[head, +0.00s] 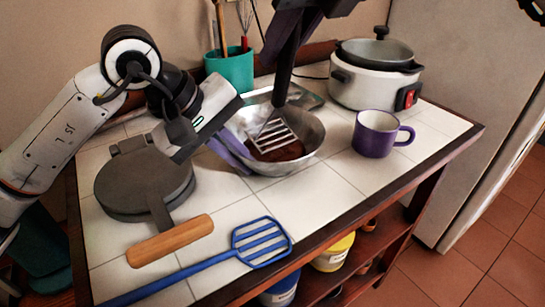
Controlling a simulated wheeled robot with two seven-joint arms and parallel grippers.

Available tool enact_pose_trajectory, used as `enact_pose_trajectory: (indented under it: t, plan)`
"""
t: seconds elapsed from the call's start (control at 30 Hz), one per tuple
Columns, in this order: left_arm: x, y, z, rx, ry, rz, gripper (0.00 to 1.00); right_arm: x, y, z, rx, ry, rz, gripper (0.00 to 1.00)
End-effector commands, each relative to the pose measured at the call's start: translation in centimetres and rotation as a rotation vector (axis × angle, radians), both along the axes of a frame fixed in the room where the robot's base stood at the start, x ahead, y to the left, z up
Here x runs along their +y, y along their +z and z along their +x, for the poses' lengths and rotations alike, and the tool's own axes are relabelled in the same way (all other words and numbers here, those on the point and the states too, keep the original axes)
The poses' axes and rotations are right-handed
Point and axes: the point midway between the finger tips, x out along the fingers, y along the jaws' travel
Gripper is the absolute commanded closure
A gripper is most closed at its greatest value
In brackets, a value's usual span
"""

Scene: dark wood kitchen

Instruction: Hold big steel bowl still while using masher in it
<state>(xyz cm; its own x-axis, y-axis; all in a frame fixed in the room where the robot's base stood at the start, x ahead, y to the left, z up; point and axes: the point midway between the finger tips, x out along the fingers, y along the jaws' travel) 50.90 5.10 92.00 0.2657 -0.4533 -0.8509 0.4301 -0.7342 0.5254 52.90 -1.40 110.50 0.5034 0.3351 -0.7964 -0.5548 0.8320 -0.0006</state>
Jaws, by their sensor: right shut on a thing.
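The big steel bowl (312,137) stands upright on the white tiled table top, with brown food (285,152) in its bottom. My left gripper (240,160) is at the bowl's left side, its purple fingers by the rim. Whether the fingers pinch the rim is unclear. My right gripper (283,95) reaches down from above the bowl and is shut on the masher (273,135). The masher's pale slatted head is inside the bowl, tilted, over or touching the food. Its handle is mostly hidden by the gripper.
A waffle iron (140,185) with a wooden handle is left of the bowl. A blue slotted turner (262,242) lies in front. A purple mug (376,134) and a white cooker (372,88) stand right. A teal utensil holder (232,70) is behind.

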Motion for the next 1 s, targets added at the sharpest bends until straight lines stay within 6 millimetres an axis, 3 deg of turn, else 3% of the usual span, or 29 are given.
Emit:
enact_pose_trajectory:
  t: [0.37, 1.0]
  plan:
    - [0.0, -0.2, -0.1, 0.004, -0.002, 0.003, 1.0, 0.0, -0.1, 0.0, 0.0, -0.001, 0.001, 1.0]
    - [0.0, -0.2, -0.1, 0.004, -0.002, 0.003, 1.0, 0.0, -2.1, 0.0, 0.0, -0.001, 0.001, 1.0]
